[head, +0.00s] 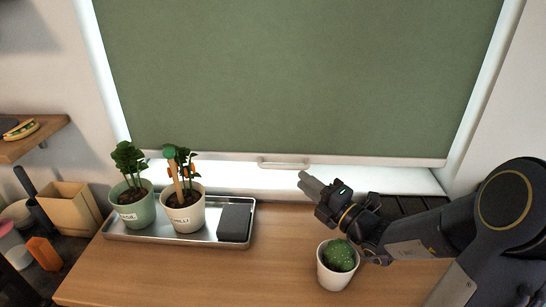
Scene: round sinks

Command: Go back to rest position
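My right arm comes in from the right edge and reaches left over the counter. Its gripper (309,184) is in front of the window's lower edge, up and to the left of the small cactus pot. The grey fingers look close together, and nothing shows between them. The cactus (339,255) stands upright in a white pot (335,277) on the wooden counter, just below my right wrist and apart from the gripper. My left gripper is not in view.
A metal tray (118,237) on the counter (230,274) holds a green pot (138,213), a white chilli pot (187,216) and a dark block (235,222). A green blind (300,75) hangs behind. A wooden shelf (45,135) is at left. The counter's front middle is clear.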

